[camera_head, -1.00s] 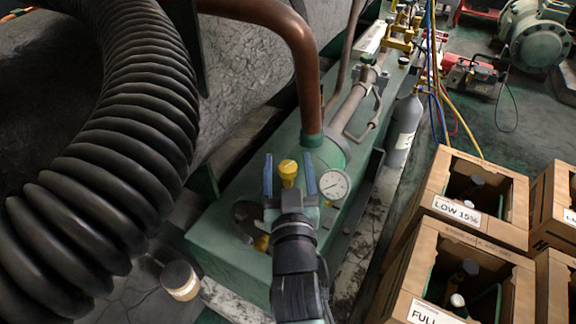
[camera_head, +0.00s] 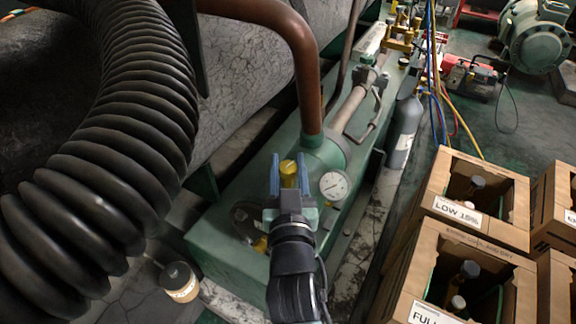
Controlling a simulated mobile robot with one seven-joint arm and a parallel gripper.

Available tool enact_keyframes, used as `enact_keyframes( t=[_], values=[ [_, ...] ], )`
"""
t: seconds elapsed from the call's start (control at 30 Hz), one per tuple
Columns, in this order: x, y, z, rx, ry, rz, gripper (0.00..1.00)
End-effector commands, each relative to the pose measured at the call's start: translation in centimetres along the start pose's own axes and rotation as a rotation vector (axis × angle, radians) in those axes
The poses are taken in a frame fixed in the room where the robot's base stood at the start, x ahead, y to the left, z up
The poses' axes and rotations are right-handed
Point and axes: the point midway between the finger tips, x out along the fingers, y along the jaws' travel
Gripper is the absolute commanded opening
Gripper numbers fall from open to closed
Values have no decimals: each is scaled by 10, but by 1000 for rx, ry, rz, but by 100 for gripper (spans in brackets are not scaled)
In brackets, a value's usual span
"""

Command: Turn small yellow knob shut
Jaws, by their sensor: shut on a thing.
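The small yellow knob (camera_head: 288,170) sits on the green machine base (camera_head: 222,220), just left of the round pressure gauge (camera_head: 334,185). My gripper (camera_head: 289,174) reaches in from the front, with one blue finger on each side of the knob. The fingers are shut on the knob. The knob's top shows between the fingertips. Its lower part is hidden by my gripper.
A thick copper pipe (camera_head: 303,75) rises behind the knob. A large black ribbed hose (camera_head: 120,150) fills the left. Cardboard boxes (camera_head: 480,235) with bottles stand at right, and a grey cylinder (camera_head: 404,125) stands behind them. A small jar (camera_head: 180,283) is at lower left.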

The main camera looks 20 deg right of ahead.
Motion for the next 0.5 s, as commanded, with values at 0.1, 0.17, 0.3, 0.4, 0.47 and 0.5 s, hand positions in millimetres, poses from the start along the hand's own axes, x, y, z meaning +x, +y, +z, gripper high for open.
enact_keyframes(
  t=[0.1,0.17,0.3,0.4,0.47,0.5],
  values=[
    [0,0,3,-2,1,22,0],
    [0,0,3,-1,2,37,0],
    [0,-1,4,-1,3,82,0],
    [0,-1,4,-1,4,119,0],
    [0,-1,4,0,4,141,0],
    [0,-1,4,0,5,158,0]
  ],
)
